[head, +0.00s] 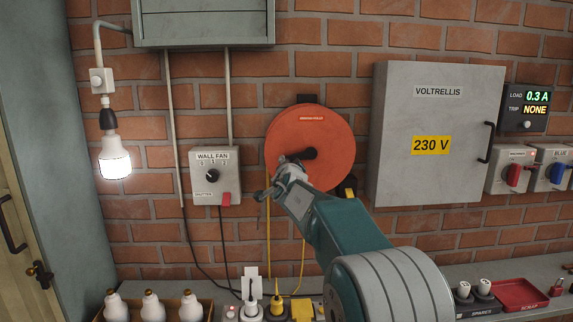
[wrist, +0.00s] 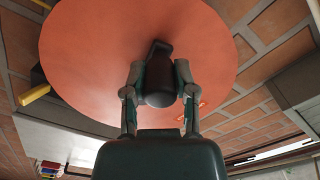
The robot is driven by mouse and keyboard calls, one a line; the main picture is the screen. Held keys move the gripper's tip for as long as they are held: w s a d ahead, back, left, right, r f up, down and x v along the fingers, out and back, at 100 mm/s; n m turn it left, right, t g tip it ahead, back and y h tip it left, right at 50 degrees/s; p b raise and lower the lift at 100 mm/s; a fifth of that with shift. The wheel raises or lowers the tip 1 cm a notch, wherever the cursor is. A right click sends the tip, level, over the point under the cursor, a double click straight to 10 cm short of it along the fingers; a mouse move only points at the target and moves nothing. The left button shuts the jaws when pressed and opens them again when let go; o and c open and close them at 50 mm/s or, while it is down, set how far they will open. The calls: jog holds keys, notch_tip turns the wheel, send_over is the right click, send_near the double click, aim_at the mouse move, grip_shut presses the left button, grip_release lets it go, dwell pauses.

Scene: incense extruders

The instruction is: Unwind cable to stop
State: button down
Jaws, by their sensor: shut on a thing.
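An orange round cable reel (head: 325,125) is mounted on the brick wall, and its face fills much of the wrist view (wrist: 90,50). A yellow cable (head: 268,225) hangs from the reel's left side towards the shelf. My gripper (head: 283,168) is at the reel's lower left face in the head view. In the wrist view its two fingers (wrist: 159,75) close on both sides of a black handle (wrist: 158,88) that stands out from the reel. A black hub (head: 310,153) shows beside the gripper. The handle is mostly hidden by my gripper in the head view.
A lit bulb (head: 115,160) hangs far left. A display (head: 530,105) reads 0.3 A, NONE.

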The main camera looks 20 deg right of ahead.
dwell(0.3)
jog(key=shift+c, duration=2)
grip_release()
jog(key=shift+a, duration=0.1)
jog(key=v, duration=1.2)
jog(key=shift+w+a, duration=0.1)
jog(key=shift+a, duration=0.05)
